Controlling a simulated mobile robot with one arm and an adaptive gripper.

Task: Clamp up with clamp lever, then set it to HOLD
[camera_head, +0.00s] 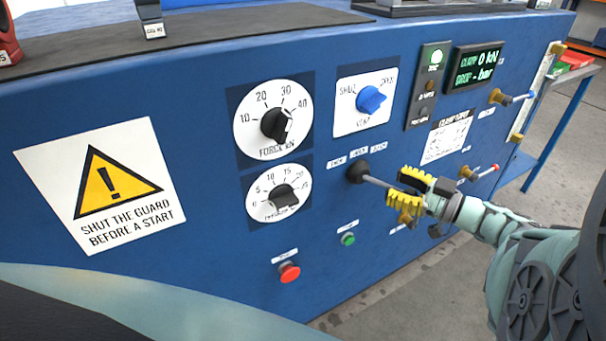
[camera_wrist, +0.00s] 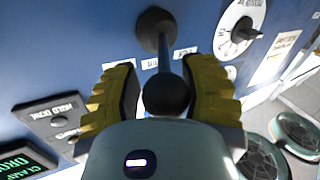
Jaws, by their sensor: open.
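The clamp lever (camera_head: 378,182) sticks out of a black round boot (camera_head: 356,172) on the blue panel. In the wrist view its thin rod (camera_wrist: 164,62) ends in a black ball knob (camera_wrist: 167,95). My gripper (camera_head: 408,196) is open, with its yellow ribbed fingers on either side of the knob. The wrist view shows my gripper (camera_wrist: 165,72) around the lever's end; whether either pad touches the knob is unclear. Small labels above the lever are too blurred to read surely.
A force dial (camera_head: 274,124), a pressure dial (camera_head: 279,196) and a blue SHUT/OPEN knob (camera_head: 371,99) sit left of and above the lever. A red button (camera_head: 289,272) and green button (camera_head: 347,239) are below.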

